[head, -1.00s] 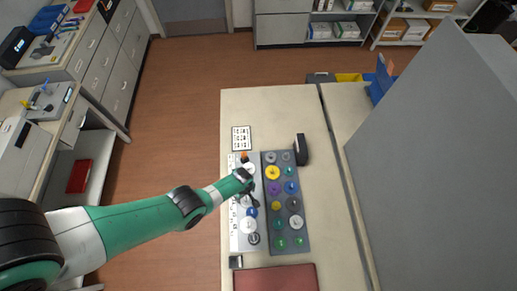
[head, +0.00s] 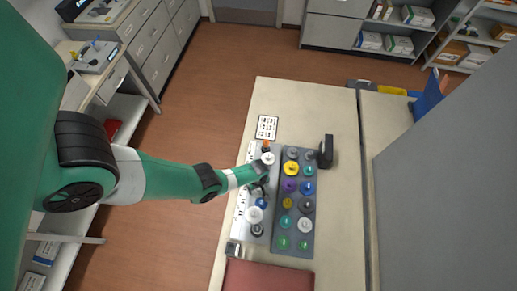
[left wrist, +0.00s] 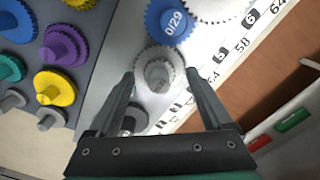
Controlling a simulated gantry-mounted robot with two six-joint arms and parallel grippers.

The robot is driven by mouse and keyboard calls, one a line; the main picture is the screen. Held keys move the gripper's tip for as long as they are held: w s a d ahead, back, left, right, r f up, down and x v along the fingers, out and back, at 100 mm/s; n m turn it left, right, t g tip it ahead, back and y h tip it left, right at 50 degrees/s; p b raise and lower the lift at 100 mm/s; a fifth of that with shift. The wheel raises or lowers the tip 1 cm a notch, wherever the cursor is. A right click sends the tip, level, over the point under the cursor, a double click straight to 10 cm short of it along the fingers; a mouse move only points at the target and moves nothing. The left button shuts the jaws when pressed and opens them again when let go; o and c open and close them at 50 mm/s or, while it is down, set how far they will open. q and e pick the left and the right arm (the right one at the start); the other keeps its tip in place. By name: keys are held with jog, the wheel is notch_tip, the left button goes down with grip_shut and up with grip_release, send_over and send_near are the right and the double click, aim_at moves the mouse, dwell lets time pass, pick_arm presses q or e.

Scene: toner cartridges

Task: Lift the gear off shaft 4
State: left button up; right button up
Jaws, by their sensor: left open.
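A grey toothed gear (left wrist: 158,76) sits on the light shaft plate (left wrist: 112,62) in the left wrist view. The number strip beside it seems to read 4, though the print is small. My left gripper (left wrist: 160,72) is open, with one finger on each side of this gear. I cannot tell whether the fingers touch it. In the head view my left gripper (head: 262,187) is over the plate and hides this gear. A blue gear (left wrist: 173,22) sits close beside it on the plate, with a larger white gear (left wrist: 220,5) beyond. My right gripper is not in view.
A dark tray (head: 276,240) with several coloured gears lies right of the plate. A black object (head: 326,151) stands behind it. A number card (head: 267,127) lies at the back and a red-brown mat (head: 268,276) at the front.

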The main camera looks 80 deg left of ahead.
pick_arm(q)
grip_shut()
dwell(0.4)
